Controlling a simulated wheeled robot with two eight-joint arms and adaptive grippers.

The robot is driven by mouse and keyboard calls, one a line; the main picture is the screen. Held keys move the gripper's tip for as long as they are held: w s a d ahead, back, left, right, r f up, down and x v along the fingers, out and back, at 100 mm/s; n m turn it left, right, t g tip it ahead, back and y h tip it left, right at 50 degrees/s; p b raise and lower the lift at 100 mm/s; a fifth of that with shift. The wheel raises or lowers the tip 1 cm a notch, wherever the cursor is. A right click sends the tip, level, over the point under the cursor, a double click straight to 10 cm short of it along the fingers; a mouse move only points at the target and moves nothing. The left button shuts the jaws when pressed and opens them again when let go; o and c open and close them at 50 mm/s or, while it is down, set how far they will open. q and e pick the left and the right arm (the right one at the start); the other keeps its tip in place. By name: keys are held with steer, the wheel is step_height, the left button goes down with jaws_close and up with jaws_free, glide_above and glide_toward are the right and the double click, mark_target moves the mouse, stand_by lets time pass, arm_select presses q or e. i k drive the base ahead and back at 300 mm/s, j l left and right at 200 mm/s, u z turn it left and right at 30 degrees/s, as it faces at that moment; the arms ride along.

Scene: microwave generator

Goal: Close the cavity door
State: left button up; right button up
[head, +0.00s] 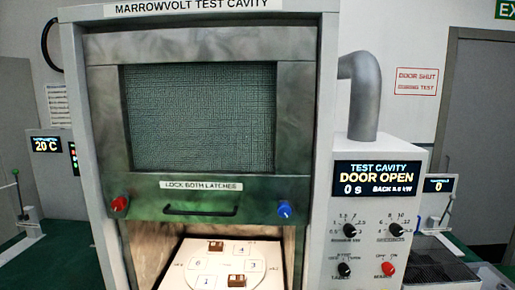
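The cavity door (198,187) is a grey-green metal panel with a dark mesh window, set in the white frame of the test cavity. It hangs raised above the lit cavity opening, and its lower edge leaves the opening uncovered. A black bar handle (201,210) is near its lower edge. A red latch knob (119,204) is at the lower left and a blue latch knob (285,210) at the lower right. The display (378,178) on the control panel reads "DOOR OPEN" and "0 s". Neither of my grippers is in view.
Inside the cavity, a white plate (262,250) with numbered squares carries small brown blocks. A control panel with knobs (350,230) and a grey pipe (363,85) stand at the right. Lever devices stand at both sides on green surfaces. Nothing visible blocks the door's front.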

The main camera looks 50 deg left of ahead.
mark_target(202, 196)
steer(key=u, duration=2.25)
